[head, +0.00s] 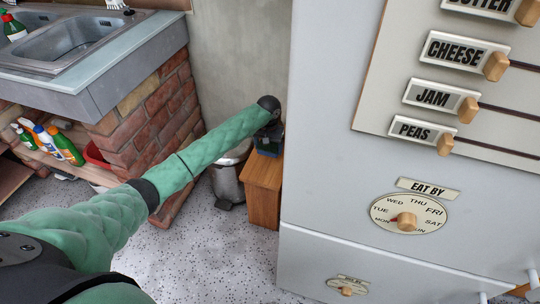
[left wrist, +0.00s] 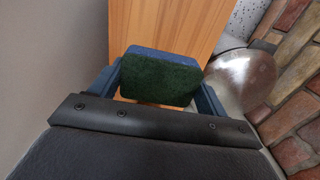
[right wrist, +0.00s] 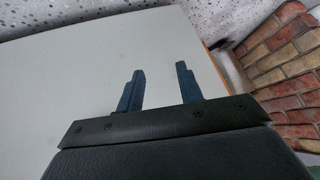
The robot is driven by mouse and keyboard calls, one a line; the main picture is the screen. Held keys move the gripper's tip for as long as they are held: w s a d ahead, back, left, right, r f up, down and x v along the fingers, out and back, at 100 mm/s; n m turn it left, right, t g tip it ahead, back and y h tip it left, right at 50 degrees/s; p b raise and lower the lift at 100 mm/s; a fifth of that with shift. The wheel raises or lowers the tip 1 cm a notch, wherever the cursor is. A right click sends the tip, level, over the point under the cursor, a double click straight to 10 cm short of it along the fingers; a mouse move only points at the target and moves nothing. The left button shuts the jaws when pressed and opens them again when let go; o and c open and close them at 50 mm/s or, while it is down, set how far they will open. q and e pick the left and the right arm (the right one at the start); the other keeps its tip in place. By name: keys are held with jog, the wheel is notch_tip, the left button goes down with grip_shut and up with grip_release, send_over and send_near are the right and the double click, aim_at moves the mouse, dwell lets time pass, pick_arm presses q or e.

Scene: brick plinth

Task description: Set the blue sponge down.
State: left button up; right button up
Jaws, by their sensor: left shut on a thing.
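The blue sponge (left wrist: 160,80) has a dark green face turned to the left wrist camera and a blue edge. My left gripper (left wrist: 158,88) is shut on it, with one blue finger at each side. In the head view, the left gripper (head: 269,138) is at the wooden cabinet beside the fridge, and the sponge (head: 268,151) shows small and dark there. The sponge is over the cabinet's wooden top (left wrist: 190,22); I cannot tell whether it touches. My right gripper (right wrist: 160,88) is open and empty in front of a pale flat surface (right wrist: 80,80).
The white fridge (head: 330,190) stands right beside the wooden cabinet (head: 262,197). A metal bin (head: 228,181) is on the cabinet's left. A brick plinth (head: 150,125) carries the sink (head: 65,38). Several bottles (head: 65,146) stand on a low shelf. Speckled floor (head: 215,245) is clear in front.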

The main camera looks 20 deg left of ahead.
aim_at(268, 161)
pick_arm(q)
notch_tip(268, 161, down, 3)
jog(key=shift+r, duration=0.2)
notch_tip(268, 161, down, 3)
jog(key=shift+r, duration=0.15)
jog(key=o, duration=0.9)
jog(key=shift+b, duration=0.3)
notch_tip(268, 161, up, 12)
jog(key=shift+f+p, duration=0.25)
jog(key=shift+p, duration=0.35)
jog(key=shift+r, duration=0.3)
pick_arm(e)
jog(key=shift+w+r, duration=0.4)
